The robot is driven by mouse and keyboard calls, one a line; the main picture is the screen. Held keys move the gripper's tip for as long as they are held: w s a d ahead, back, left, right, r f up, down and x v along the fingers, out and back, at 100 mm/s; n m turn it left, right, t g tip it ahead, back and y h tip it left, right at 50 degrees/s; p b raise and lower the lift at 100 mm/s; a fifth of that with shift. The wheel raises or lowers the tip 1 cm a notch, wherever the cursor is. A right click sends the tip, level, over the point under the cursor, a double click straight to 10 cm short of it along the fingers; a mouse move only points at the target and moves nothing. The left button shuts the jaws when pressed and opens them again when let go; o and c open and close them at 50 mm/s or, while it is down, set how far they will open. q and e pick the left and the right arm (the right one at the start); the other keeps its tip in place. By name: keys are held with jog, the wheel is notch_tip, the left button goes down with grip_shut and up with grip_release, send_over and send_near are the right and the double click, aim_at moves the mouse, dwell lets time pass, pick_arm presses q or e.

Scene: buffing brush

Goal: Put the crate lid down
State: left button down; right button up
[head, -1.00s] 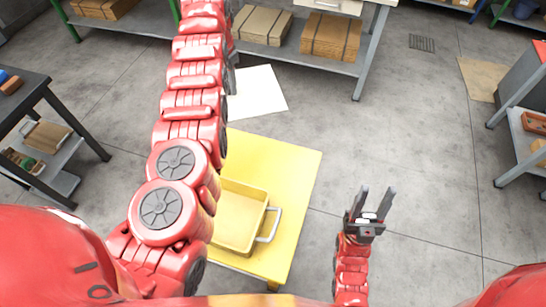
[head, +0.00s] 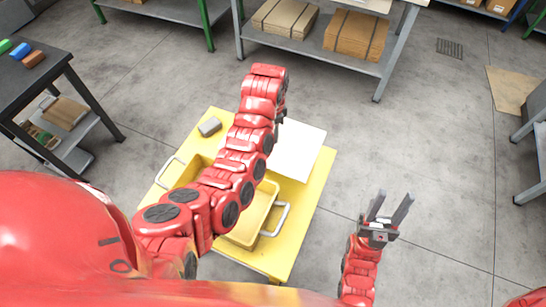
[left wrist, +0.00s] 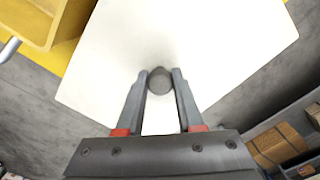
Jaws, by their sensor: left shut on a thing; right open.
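The crate lid is a flat white panel (head: 302,152) with a round grey knob (left wrist: 159,82). In the left wrist view my left gripper (left wrist: 160,84) is shut on that knob. In the head view my left arm hides the gripper and part of the lid. The lid overlaps the back right part of the yellow table (head: 305,215) in the picture; its height above it I cannot tell. The open yellow crate (head: 264,207) with metal handles stands on the table, partly behind my left arm. My right gripper (head: 388,207) is open and empty, right of the table.
A small grey block (head: 209,127) lies on the table's back left part. A dark workbench (head: 30,75) with coloured blocks stands at the left. A grey shelf with cardboard stacks (head: 355,35) stands at the back. The floor to the right is mostly clear.

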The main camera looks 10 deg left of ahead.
pick_arm(q)
notch_tip(320, 180, down, 7)
jog(key=shift+s+f+p, duration=0.1)
jog(key=shift+s+p, duration=0.05)
jog(key=shift+p, duration=0.8)
notch_tip(320, 180, down, 2)
jog(key=shift+f, duration=0.3)
jog(key=shift+f, duration=0.1)
jog(key=c, duration=0.5)
grip_release()
jog(key=shift+c, duration=0.2)
jog(key=shift+r, duration=0.2)
